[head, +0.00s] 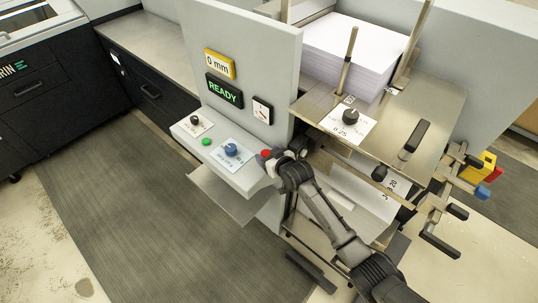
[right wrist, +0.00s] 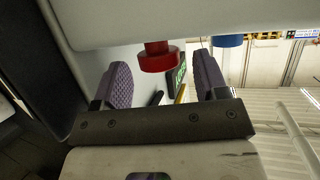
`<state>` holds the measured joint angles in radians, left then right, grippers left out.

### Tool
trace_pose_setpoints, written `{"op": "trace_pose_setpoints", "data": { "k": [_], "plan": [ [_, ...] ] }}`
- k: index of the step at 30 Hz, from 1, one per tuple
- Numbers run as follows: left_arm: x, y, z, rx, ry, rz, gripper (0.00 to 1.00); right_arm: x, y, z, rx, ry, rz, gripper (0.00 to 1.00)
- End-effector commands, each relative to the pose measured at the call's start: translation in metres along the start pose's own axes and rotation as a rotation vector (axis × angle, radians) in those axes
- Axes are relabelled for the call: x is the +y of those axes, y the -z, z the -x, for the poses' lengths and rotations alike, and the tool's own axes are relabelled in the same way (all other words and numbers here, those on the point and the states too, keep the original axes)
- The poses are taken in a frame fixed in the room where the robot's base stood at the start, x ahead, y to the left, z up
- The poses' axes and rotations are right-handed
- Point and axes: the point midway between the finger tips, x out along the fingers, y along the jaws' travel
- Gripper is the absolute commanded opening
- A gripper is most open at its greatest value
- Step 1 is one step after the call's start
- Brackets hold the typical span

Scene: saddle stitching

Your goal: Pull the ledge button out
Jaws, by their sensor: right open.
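The red ledge button (head: 265,153) sits at the right end of the grey control ledge (head: 246,178) in the head view. My right gripper (head: 276,160) is right beside it and partly hides it. In the right wrist view the red button (right wrist: 159,58) hangs between the two purple, ridged fingers of my right gripper (right wrist: 162,68). The fingers are open, with a visible gap on each side of the button. My left gripper is not in view.
A blue knob (head: 231,149), a green button (head: 206,142) and a black knob (head: 195,119) share the ledge. The panel above has a READY display (head: 224,91). A metal table (head: 428,98) with a paper stack (head: 354,52) stands to the right.

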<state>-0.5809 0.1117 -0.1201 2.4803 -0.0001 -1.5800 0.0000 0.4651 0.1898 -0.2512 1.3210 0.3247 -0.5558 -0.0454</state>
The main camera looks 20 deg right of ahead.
Motion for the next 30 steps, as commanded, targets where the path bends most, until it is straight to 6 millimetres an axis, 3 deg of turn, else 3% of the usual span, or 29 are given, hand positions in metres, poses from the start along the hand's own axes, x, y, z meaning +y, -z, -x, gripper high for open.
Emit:
{"op": "trace_pose_setpoints", "data": {
  "k": [7,11,24,30],
  "plan": [
    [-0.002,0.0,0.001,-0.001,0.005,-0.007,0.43,0.0,-0.001,0.003,-0.002,0.0,0.0,0.67],
    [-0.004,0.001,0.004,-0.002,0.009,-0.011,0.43,0.0,0.0,0.016,-0.001,0.0,0.0,0.67],
    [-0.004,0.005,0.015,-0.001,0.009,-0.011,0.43,0.0,0.0,0.095,-0.001,0.0,0.001,0.67],
    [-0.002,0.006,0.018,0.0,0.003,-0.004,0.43,0.0,0.0,0.122,-0.001,0.0,0.001,0.67]
  ]
}}
